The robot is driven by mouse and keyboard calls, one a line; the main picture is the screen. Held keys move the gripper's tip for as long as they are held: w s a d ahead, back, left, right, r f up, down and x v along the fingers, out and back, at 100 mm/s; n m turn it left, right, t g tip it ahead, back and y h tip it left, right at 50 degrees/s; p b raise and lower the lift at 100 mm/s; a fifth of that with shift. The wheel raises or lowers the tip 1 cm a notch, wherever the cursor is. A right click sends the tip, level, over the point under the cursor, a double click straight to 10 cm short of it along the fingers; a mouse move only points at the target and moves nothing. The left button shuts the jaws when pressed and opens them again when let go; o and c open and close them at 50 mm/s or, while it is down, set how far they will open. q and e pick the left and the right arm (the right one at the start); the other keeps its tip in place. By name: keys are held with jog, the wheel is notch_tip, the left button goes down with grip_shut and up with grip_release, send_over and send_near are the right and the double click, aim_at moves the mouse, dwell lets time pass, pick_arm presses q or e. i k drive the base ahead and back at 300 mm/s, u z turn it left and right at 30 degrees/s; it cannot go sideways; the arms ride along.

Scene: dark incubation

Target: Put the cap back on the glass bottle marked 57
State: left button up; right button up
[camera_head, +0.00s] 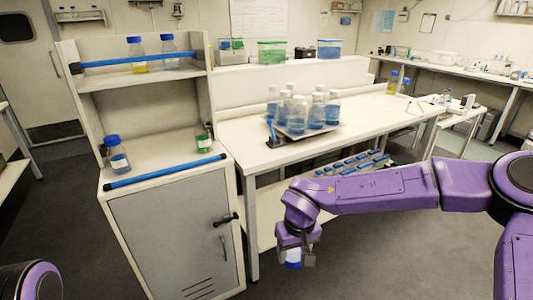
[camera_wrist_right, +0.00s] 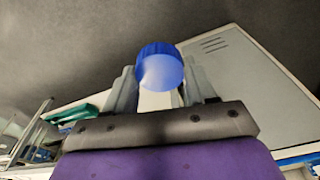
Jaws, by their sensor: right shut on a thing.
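My right gripper (camera_head: 295,258) hangs in front of the bench, low and right of the cabinet. It is shut on a small blue-and-white thing that looks like a blue cap (camera_wrist_right: 160,67). In the wrist view its round ridged edge shows between the two fingers. No marking 57 can be read on any bottle. A glass bottle with a blue cap and blue liquid (camera_head: 119,159) stands on the cabinet top at left. A bottle with green liquid (camera_head: 203,138) stands at the cabinet's right side. My left gripper is out of view.
A tray (camera_head: 297,134) of several bottles with pale tops stands on the bench (camera_head: 245,157). Two blue-capped bottles (camera_head: 137,55) stand on the shelf. A blue bar (camera_head: 165,172) edges the cabinet top. A rack of blue-topped items (camera_head: 352,163) sits below the bench.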

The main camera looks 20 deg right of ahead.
aim_at(202, 134)
jog(key=z, duration=0.1)
jog(key=k, duration=0.25)
jog(key=z, duration=0.6)
jog(key=i, duration=1.4)
jog(key=u, duration=0.6)
